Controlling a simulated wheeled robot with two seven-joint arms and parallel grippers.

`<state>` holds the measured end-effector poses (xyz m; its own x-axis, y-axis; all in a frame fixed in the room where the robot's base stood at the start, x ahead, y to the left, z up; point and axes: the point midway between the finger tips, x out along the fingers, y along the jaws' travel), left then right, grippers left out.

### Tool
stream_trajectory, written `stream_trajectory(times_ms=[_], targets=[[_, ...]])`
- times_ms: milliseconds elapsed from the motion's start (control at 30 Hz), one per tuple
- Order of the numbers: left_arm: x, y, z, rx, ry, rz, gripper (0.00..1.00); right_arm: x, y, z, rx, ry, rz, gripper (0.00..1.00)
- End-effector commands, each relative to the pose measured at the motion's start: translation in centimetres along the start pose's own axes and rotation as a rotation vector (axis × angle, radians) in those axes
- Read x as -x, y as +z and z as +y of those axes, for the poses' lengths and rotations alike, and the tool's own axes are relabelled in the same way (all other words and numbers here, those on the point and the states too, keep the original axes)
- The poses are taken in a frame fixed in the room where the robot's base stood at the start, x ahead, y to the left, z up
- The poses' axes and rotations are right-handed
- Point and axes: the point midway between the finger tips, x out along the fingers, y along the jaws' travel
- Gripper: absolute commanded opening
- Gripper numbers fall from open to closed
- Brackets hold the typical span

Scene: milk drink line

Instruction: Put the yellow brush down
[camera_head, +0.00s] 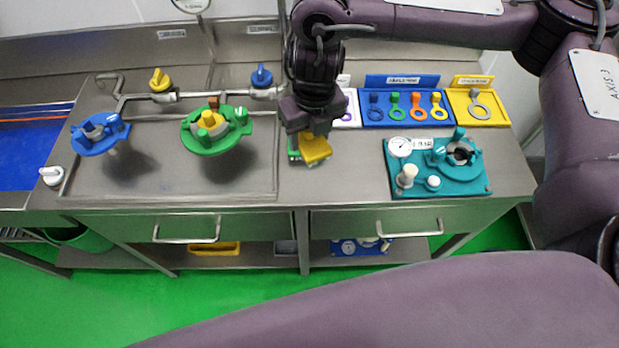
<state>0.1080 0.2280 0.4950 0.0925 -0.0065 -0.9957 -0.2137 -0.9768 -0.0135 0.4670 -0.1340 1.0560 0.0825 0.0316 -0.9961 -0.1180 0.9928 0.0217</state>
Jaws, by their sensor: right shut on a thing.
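The yellow brush (315,149) is in my right gripper (308,129), which reaches down from above near the middle of the steel counter. The gripper is shut on the brush, and the gripper body hides its upper part. A small green piece (293,150) shows just left of and behind the brush; I cannot tell whether they touch. I cannot tell for sure whether the brush touches the counter. My left gripper is not in view.
A round green valve fitting (215,130) and a blue one (99,133) stand left. A teal gauge plate (438,187) is right. Blue (402,113) and yellow (491,118) holder boards line the back. The counter (345,185) is bare between brush and teal plate.

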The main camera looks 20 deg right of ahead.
Motion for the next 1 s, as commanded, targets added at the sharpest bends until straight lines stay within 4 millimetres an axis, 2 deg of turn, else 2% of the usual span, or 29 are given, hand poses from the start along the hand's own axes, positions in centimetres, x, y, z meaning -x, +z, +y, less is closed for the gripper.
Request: stream_trajectory(times_ms=[33,400,500,667,867,1000], targets=[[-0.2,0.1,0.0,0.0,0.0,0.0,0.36,-1.6,-0.3,0.0,-0.003,0.003,0.008,0.32],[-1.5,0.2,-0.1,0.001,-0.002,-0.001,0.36,-10.3,-1.0,-0.2,-0.005,0.002,0.005,0.32],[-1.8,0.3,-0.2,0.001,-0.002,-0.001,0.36,-11.8,-1.1,-0.2,-0.004,0.002,0.003,0.32],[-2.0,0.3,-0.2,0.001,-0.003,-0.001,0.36,-12.8,-1.1,-0.3,-0.004,0.001,0.001,0.32],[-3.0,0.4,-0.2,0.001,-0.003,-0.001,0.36,-15.8,-1.4,-0.3,-0.005,0.002,0.003,0.32],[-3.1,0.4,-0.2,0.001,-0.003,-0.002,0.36,-16.4,-1.4,-0.4,-0.003,0.0,0.0,0.32]])
